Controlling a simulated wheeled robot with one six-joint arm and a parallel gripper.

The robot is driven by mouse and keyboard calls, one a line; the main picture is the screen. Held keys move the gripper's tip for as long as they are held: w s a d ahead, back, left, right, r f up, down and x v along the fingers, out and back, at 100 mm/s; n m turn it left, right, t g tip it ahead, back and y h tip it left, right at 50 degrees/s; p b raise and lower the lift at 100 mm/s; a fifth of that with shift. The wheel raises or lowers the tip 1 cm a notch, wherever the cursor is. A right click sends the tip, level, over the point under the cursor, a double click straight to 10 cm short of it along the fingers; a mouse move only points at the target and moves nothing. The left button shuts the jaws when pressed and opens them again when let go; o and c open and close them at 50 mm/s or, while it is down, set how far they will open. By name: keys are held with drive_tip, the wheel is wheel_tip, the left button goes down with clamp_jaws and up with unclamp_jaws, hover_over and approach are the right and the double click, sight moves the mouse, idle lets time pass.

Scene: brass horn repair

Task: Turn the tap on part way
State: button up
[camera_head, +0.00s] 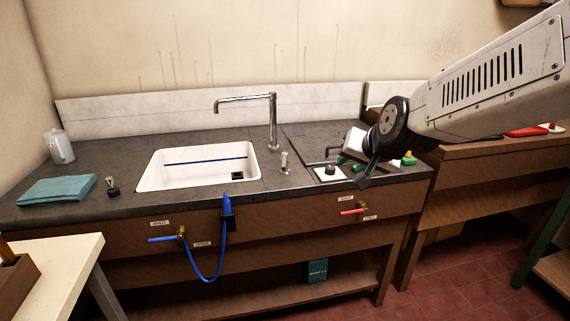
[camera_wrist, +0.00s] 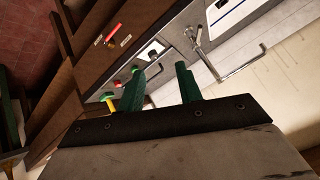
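The tap is a chrome swan-neck spout (camera_head: 273,125) behind the right side of the white sink, with a small upright lever (camera_head: 284,163) on the counter in front of it. The spout (camera_wrist: 240,68) also shows in the wrist view, upper right. My gripper (camera_head: 352,163) is over the right end of the counter, right of the tap and apart from it. In the wrist view its two green fingers (camera_wrist: 158,75) stand wide apart with nothing between them. The arm partly hides the counter behind it.
A red-handled valve (camera_head: 352,211) and a blue-handled valve (camera_head: 166,239) with a blue hose sit on the front panel. A teal cloth (camera_head: 57,190) and white bottle (camera_head: 59,147) are at left.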

drive_tip(key=w+a+f+m+t, duration=0.2)
drive_tip(key=w+a+f+t, duration=0.25)
drive_tip(key=w+a, duration=0.6)
drive_tip(key=m+t+h, duration=0.3)
drive_tip(key=m+t, duration=0.1)
drive_tip(key=t, duration=0.1)
approach(284, 161)
drive_tip(key=w, duration=0.3)
drive_tip(key=shift+g, duration=0.25)
drive_tip(key=w, duration=0.7)
drive_tip(key=shift+w+f, duration=0.15)
clamp_jaws()
